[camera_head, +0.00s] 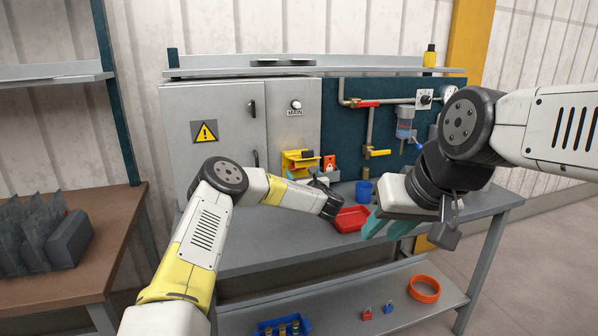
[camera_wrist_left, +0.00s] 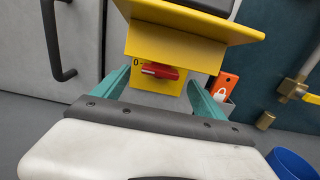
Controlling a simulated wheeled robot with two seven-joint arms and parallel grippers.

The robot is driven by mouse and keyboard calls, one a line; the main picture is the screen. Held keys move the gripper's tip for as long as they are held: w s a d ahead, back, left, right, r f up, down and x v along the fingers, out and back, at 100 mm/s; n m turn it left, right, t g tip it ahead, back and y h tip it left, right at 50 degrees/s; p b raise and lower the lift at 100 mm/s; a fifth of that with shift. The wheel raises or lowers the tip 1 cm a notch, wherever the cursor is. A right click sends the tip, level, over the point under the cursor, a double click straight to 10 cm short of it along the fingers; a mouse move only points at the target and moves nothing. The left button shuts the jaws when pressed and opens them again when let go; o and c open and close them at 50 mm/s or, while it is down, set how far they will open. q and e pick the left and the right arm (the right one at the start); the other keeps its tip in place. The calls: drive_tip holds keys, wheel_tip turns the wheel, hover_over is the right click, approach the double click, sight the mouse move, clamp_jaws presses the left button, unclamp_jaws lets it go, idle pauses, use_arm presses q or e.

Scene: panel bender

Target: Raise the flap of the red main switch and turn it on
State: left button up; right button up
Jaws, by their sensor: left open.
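The yellow switch box (camera_head: 290,168) is on the front of the grey cabinet. In the left wrist view its yellow flap (camera_wrist_left: 190,38) juts out above the red switch handle (camera_wrist_left: 160,71). The handle lies about level, with a "0" mark at its left. My left gripper (camera_wrist_left: 160,80) is open, its teal fingers on either side of the handle; I cannot tell whether they touch it. In the head view the left fingers are hidden behind the wrist. My right gripper (camera_head: 388,226) hangs above the bench at the right, its teal fingers apart and empty.
A red tray (camera_head: 351,219) and a blue cup (camera_head: 363,192) stand on the bench (camera_head: 262,240). An orange lockout tag (camera_wrist_left: 226,84) is right of the switch. Pipes with a yellow valve (camera_head: 378,153) run on the teal panel. A cabinet handle (camera_wrist_left: 55,45) is at the left.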

use_arm(q)
drive_tip(key=shift+x, duration=1.6)
drive_tip(key=shift+c, duration=0.4)
drive_tip(key=c, duration=1.3)
drive_tip(key=shift+m, duration=1.4)
drive_tip(key=o, duration=1.4)
drive_tip(key=shift+s+d, duration=0.1)
